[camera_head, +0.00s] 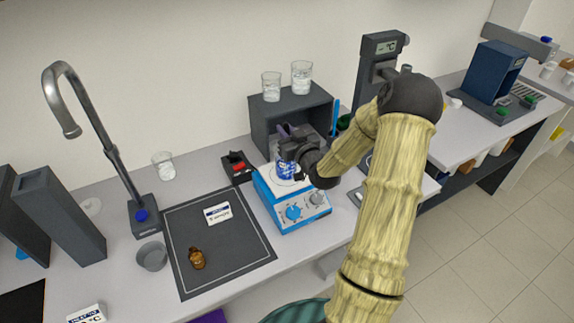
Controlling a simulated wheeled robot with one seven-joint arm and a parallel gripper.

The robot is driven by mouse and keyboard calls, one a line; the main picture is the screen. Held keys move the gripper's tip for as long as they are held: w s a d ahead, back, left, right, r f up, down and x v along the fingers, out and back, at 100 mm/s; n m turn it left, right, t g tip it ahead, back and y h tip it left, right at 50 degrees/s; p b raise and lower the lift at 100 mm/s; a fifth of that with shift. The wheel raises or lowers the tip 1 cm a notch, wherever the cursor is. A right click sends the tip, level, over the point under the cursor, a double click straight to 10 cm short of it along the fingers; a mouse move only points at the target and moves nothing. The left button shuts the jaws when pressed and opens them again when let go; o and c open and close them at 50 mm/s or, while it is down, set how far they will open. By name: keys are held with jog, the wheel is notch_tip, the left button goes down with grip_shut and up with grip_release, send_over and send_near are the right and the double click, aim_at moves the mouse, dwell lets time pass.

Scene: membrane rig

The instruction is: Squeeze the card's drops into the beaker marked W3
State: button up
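My gripper (290,145) is dark and reaches in from the right, just above a blue-marked beaker (286,170) on the blue stirrer-like plate. A dark purplish piece shows at the gripper's far side; I cannot tell whether it is a finger or a held thing. The fingertips are too small and dark to tell open from shut. A small brown bottle (197,258) is on the mat, nearer the front. No W3 mark is readable on any beaker.
The blue plate device (292,212) has front knobs. Two clear beakers (271,87) (301,77) stand on the dark open box (257,120). Another beaker (163,166) stands back left. A grey bowl (152,256) and a tall tap (113,150) are left of the mat (245,250).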

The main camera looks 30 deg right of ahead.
jog(key=shift+r+p, duration=2.2)
jog(key=shift+r, duration=1.8)
